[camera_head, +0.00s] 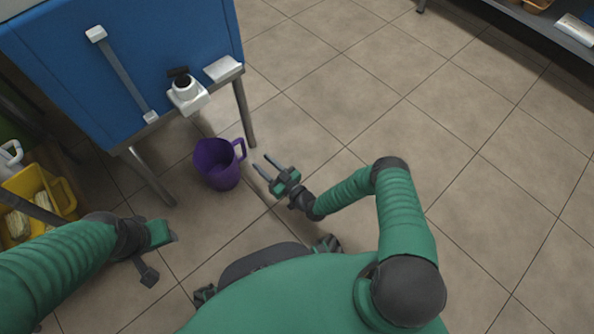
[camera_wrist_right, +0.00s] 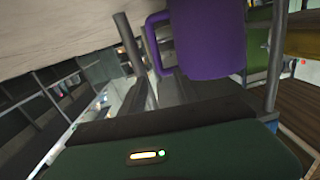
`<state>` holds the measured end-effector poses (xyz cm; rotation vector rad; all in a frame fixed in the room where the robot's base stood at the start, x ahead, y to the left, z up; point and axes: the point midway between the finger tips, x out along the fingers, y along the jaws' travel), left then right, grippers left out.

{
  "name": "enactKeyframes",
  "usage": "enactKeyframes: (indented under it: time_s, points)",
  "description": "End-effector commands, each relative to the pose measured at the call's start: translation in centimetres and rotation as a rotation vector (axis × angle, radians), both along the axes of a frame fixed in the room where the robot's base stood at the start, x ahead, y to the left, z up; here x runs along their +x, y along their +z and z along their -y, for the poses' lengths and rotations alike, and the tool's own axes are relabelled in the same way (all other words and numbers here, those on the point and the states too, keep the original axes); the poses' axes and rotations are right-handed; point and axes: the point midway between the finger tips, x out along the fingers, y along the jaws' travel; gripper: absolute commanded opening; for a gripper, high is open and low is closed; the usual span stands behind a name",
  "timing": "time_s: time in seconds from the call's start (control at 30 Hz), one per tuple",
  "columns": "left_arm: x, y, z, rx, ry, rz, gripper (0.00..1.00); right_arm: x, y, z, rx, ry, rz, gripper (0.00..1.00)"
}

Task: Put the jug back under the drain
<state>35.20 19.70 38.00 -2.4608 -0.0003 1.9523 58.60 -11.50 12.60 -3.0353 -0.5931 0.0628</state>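A purple jug (camera_head: 218,165) stands upright on the tiled floor, in front of and below the blue press (camera_head: 120,75). Its handle points right, toward my right gripper. The white drain spout (camera_head: 187,96) juts from the press front, above and left of the jug. My right gripper (camera_head: 264,167) is open and empty, its fingers pointing at the jug from the right, a short gap from the handle. My left gripper (camera_head: 155,255) is at lower left, away from the jug, and appears open and empty.
A white ledge (camera_head: 222,68) sits right of the spout. A yellow crate (camera_head: 38,190) with items is at the left. A shelf (camera_head: 560,35) is far right. Floor on the right is clear.

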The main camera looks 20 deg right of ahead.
Motion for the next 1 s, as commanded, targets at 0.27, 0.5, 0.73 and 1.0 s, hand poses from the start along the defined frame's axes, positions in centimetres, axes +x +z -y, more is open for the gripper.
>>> enactKeyframes:
  time_s: [0.27, 0.5, 0.73, 1.0]
  points:
    - [0.0, 0.0, 0.0, 0.0, 0.0, 0.0, 0.42, 0.9, 4.0, -0.1, -0.289, 0.218, -0.418, 0.37]
    - [0.0, 0.0, 0.0, 0.0, 0.0, 0.0, 0.42, -5.5, 13.4, 6.0, -0.513, 0.062, -0.856, 0.37]
    - [0.0, 0.0, 0.0, 0.0, 0.0, 0.0, 0.42, -17.6, 23.2, 8.8, -0.415, -0.217, -1.166, 0.37]
    - [0.0, 0.0, 0.0, 0.0, 0.0, 0.0, 0.42, -23.6, 25.5, 8.2, -0.294, -0.293, -1.288, 0.37]
